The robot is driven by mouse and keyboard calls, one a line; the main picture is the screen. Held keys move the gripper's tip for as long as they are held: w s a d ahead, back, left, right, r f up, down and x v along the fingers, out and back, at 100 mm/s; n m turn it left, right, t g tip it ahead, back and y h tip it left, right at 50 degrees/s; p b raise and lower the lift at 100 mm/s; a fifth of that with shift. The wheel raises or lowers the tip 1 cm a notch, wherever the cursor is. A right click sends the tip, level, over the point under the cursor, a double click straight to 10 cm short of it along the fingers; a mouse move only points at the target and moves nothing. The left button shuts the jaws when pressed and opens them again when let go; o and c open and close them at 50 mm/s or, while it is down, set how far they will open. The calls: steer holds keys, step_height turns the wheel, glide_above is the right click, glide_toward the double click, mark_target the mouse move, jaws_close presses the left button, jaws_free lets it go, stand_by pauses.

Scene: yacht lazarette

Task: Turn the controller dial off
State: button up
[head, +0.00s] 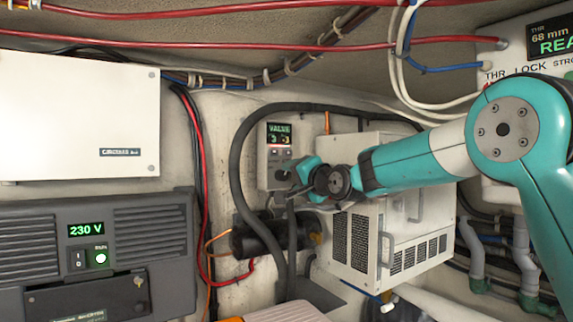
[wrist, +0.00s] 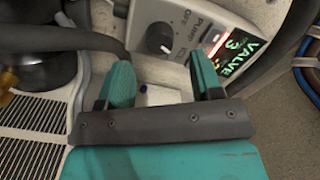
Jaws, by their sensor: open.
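The controller (head: 278,148) is a pale wall box with a lit screen reading VALVE in the head view. In the wrist view its tilted screen (wrist: 232,48) reads VALVE 3. The dial (wrist: 160,38) is a dark round knob on the pale face, with OFF and PUMP printed around it. I cannot tell surely which label its pointer marks. My gripper (wrist: 163,75) is open and empty, its teal fingers apart and facing the dial, which shows between and beyond the tips. In the head view my gripper (head: 292,184) is at the controller's lower part and partly hides the dial.
A dark hose (head: 238,150) loops around the controller. A black cylinder (head: 258,238) lies below, beside a white vented unit (head: 380,250). A white box (head: 75,118) and a grey 230 V unit (head: 95,250) stand left. Red cables (head: 250,42) cross overhead.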

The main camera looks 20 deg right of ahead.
mark_target(285, 176)
steer(key=shift+p+x, duration=0.75)
steer(key=shift+x, duration=1.25)
steer(key=c, duration=0.9)
steer(key=shift+c, duration=0.2)
